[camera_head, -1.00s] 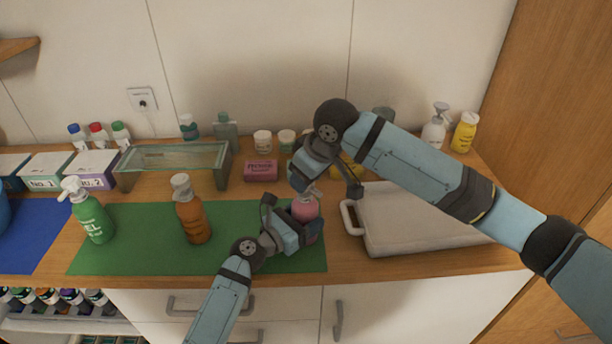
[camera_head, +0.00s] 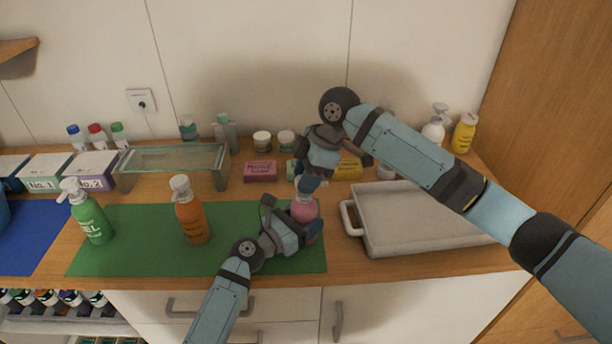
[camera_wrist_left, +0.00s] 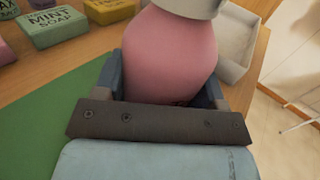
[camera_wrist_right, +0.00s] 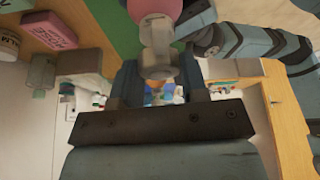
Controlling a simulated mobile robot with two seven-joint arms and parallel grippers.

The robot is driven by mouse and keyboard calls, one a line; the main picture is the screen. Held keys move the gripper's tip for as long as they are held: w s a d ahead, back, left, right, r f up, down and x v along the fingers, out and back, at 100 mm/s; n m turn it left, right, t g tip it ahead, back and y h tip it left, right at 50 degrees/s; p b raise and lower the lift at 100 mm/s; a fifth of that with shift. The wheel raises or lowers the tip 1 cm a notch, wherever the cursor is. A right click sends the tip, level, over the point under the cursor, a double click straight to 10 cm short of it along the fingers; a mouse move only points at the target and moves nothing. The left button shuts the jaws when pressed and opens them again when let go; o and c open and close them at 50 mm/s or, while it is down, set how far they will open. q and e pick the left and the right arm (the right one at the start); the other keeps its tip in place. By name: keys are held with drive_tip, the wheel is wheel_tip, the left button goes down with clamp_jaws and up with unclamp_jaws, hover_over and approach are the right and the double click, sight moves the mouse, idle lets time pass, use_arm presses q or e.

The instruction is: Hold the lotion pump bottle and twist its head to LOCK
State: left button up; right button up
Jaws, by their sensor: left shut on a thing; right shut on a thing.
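The pink lotion pump bottle (camera_head: 304,210) stands on the right end of the green mat (camera_head: 140,252). My left gripper (camera_head: 292,228) is shut around the bottle's body from the front. In the left wrist view the pink body (camera_wrist_left: 172,55) sits between the fingers, with a pale collar above it. My right gripper (camera_head: 309,184) comes down from above and is shut on the bottle's pump head. In the right wrist view the whitish pump head (camera_wrist_right: 158,65) lies between the fingers. The gripper hides most of the head in the head view, and I cannot read any lock mark.
An orange pump bottle (camera_head: 190,215) and a green pump bottle (camera_head: 92,218) stand on the mat to the left. A white tray (camera_head: 372,246) lies close on the right. Soap boxes (camera_head: 260,171) and a glass-topped stand (camera_head: 172,158) are behind.

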drive_tip(key=shift+n, duration=0.6)
drive_tip(key=o, duration=0.9)
drive_tip(key=shift+o, duration=0.2)
drive_tip(key=v, duration=1.2)
drive_tip(key=shift+w, duration=0.2)
drive_tip(key=shift+a, duration=0.1)
use_arm(q)
drive_tip(key=o, duration=1.1)
drive_tip(key=shift+o, duration=0.2)
